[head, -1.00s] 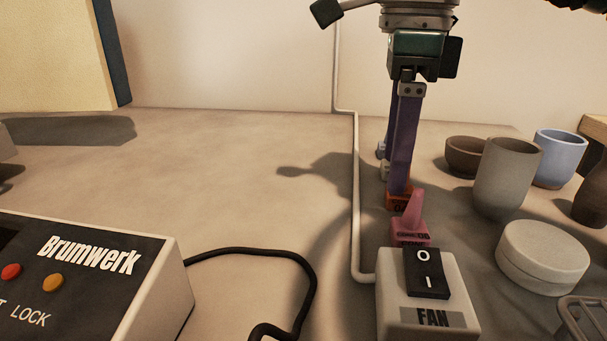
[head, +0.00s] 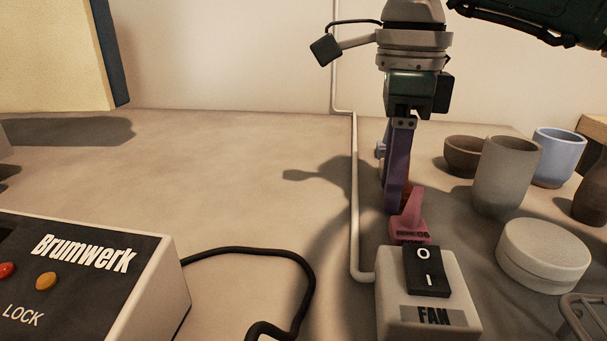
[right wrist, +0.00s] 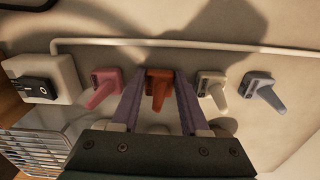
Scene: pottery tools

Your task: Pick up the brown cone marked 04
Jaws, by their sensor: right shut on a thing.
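The brown cone (right wrist: 159,84), reddish-brown with a block base, stands between my right gripper's purple fingers in the right wrist view. In the head view only a sliver of the brown cone (head: 407,190) shows behind the fingers, and its marking cannot be read. My right gripper (head: 396,207) points down and is shut on the brown cone, low at the table. My left gripper is not in view.
A pink cone (head: 411,220) stands close in front of the gripper. A white cone (right wrist: 212,88) and a blue-grey cone (right wrist: 263,92) stand on the other side. A fan switch box (head: 428,300), a cable pipe (head: 355,200), a grey cup (head: 505,175) and a round lidded pot (head: 543,255) are near.

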